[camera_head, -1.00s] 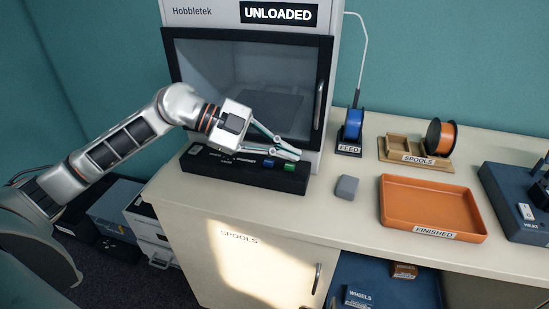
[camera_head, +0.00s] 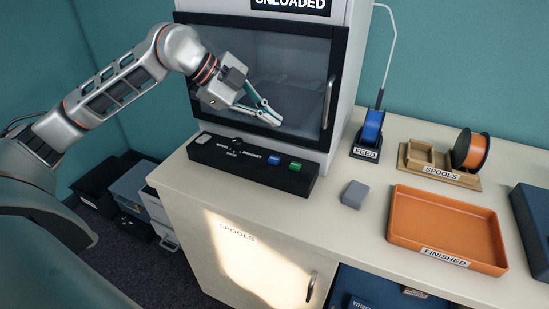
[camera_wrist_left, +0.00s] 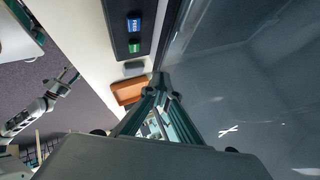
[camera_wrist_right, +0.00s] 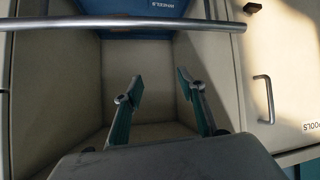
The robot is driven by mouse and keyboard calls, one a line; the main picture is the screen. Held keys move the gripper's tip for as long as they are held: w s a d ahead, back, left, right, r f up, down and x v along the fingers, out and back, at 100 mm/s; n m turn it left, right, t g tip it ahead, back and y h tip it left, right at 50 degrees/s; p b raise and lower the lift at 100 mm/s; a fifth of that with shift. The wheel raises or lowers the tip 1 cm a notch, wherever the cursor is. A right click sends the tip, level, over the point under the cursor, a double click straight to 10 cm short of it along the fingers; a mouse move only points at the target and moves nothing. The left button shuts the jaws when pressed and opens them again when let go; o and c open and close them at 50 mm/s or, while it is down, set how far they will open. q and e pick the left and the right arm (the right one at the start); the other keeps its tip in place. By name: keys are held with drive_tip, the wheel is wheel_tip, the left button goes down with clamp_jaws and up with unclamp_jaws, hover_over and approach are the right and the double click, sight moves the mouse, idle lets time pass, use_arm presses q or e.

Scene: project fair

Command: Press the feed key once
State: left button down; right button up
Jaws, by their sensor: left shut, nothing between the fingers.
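The black control panel (camera_head: 250,172) lies on the counter in front of the printer. It carries a blue key (camera_head: 273,160), a green key (camera_head: 296,165), a dial (camera_head: 236,142) and a pale key at its left end. Lettering on the keys is too small to read surely; the blue key (camera_wrist_left: 134,25) also shows in the left wrist view. My left gripper (camera_head: 275,119) is shut and empty, above and behind the blue key, in front of the printer's door, touching no key. My right gripper (camera_wrist_right: 160,80) shows only in its wrist view, open and empty.
The printer (camera_head: 345,90) has a glass door with a vertical handle; its sign, cut off at the top, reads UNLOADED. A blue spool (camera_head: 372,127) stands at the FEED label. A grey block (camera_head: 354,194) and an orange FINISHED tray (camera_head: 400,238) are on the counter. A bar crosses the right wrist view.

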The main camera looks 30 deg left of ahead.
use_arm(q)
drive_tip(key=shift+f, duration=0.15)
drive_tip(key=b, duration=0.4)
hover_over(271, 159)
wheel_tip(271, 159, down, 5)
drive_tip(key=shift+f, duration=0.1)
wheel_tip(271, 159, down, 2)
drive_tip(key=shift+f+b, duration=0.1)
drive_tip(key=shift+b, duration=0.7)
drive_tip(key=shift+f, duration=0.5)
drive_tip(key=shift+f+b, duration=0.1)
drive_tip(key=shift+b, duration=0.2)
